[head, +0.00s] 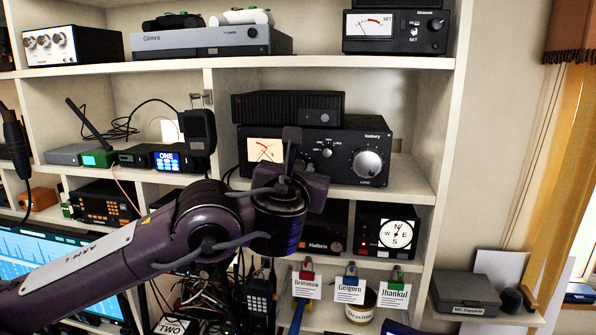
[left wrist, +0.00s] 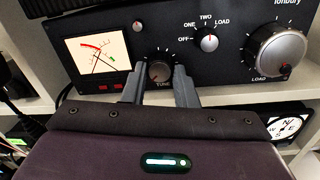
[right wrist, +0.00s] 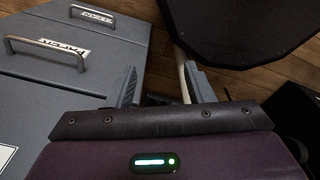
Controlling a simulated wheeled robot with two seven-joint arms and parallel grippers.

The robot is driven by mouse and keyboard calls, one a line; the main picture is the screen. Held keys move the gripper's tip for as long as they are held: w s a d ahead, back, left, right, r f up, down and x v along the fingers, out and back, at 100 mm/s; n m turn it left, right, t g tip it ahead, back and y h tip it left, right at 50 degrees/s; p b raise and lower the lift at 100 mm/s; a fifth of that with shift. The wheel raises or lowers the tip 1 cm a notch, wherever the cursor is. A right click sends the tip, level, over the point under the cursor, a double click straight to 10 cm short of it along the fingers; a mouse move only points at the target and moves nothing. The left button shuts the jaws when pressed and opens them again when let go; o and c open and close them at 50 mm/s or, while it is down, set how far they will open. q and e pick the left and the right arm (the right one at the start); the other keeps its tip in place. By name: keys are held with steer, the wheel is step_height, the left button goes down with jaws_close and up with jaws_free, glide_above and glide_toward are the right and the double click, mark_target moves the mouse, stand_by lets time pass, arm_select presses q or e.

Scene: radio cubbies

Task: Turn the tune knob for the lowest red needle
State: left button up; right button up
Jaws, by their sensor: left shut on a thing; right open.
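The black tuner (head: 345,178) stands on the middle shelf. Its lit meter (left wrist: 97,58) is at the left of its face; it has a red arc and crossing needles, too small to read exactly. My left gripper (left wrist: 160,80) is shut on the tune knob, one finger on each side. My right gripper (right wrist: 158,82) is open and empty, down near grey drawers.
A black box (head: 288,107) rests on the tuner. In the right wrist view, drawer fronts with handles (right wrist: 44,47) and a dark seat-like shape (right wrist: 245,30) lie close.

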arm_select(q)
steer(key=n+b, duration=0.3)
steer(key=n, duration=0.1)
steer(key=shift+n, duration=0.4)
steer(key=o, duration=1)
steer(key=shift+s+r, duration=0.1)
steer(key=shift+s, duration=0.05)
steer(key=s+a, duration=0.1)
steer(key=s, duration=0.6)
steer(key=shift+s, duration=0.35)
steer(key=shift+a+r, duration=0.1)
steer(key=shift+a, duration=0.05)
